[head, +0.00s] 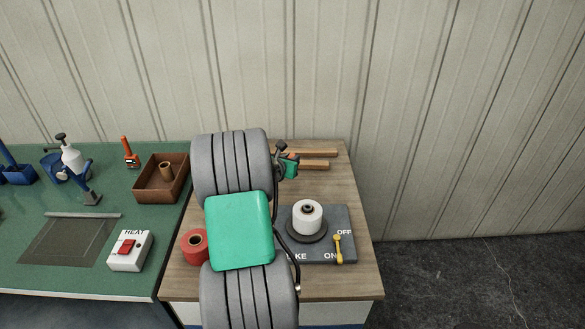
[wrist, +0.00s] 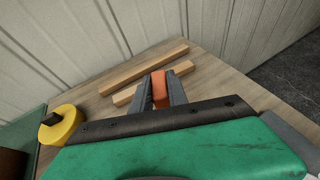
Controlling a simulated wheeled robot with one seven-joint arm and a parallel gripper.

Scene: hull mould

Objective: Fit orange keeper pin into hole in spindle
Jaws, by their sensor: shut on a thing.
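My gripper (head: 289,166) is above the back of the wooden worktop, and is shut on an orange piece, the keeper pin (wrist: 159,90), which shows between the two grey fingers in the wrist view. The pin's far end is partly hidden by the fingers. The spindle (head: 307,209) is a dark post rising through a white spool (head: 308,220) on a round black base, in front of and to the right of my gripper in the head view. The hole in the spindle cannot be made out. The spindle is not in the wrist view.
Two wooden strips (wrist: 148,73) lie at the back of the worktop. A grey plate (head: 348,220) carries the spool and a yellow lever (head: 338,248). A red roll (head: 190,254) and a yellow roll (wrist: 68,125) stand on the worktop. A brown box (head: 151,197) is left on the green bench.

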